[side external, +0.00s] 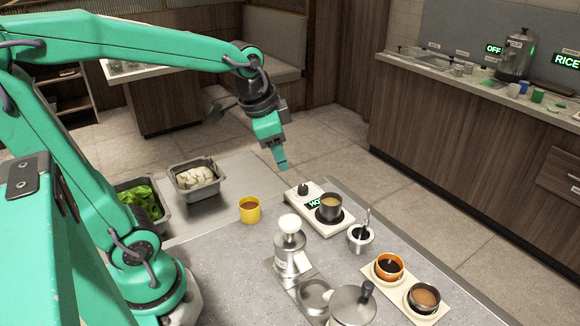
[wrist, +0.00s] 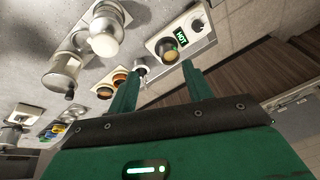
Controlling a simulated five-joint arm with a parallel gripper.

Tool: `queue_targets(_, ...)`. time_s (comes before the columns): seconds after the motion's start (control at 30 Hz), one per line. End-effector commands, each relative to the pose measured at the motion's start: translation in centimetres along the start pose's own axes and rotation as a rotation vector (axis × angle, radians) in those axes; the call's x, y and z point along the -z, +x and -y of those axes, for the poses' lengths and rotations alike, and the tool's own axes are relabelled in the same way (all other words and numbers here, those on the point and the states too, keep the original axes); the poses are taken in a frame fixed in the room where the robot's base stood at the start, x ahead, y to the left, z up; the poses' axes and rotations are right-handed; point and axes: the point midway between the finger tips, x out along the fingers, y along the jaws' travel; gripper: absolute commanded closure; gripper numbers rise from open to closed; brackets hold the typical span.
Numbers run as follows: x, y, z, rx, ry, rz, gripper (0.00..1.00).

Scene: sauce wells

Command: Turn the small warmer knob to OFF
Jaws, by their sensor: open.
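The small warmer (side external: 322,230) is a pale flat plate at the far edge of the grey counter. Its knob (side external: 303,189) is small and dark, at the plate's far left end. A dark metal cup (side external: 331,208) with yellowish contents stands on the warmer. My gripper (side external: 283,163) is open and empty, above and a little left of the knob, apart from it. In the wrist view its two fingers (wrist: 160,66) point towards the warmer.
A yellow cup (side external: 250,211) stands left of the warmer. A pump dispenser (side external: 290,250), a small pot with a spoon (side external: 361,238) and two bowls on a tray (side external: 405,290) stand nearer. A separate back counter (side external: 440,85) carries an OFF sign.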

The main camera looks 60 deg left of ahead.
Motion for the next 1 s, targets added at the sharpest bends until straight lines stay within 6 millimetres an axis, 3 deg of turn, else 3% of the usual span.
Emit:
queue_targets(0.5, 3.8, 7.6, 6.4, -0.083, 0.365, 0.131, 0.5)
queue_targets(1.0, 4.4, 16.5, 11.5, -0.202, 0.675, 0.197, 0.5)
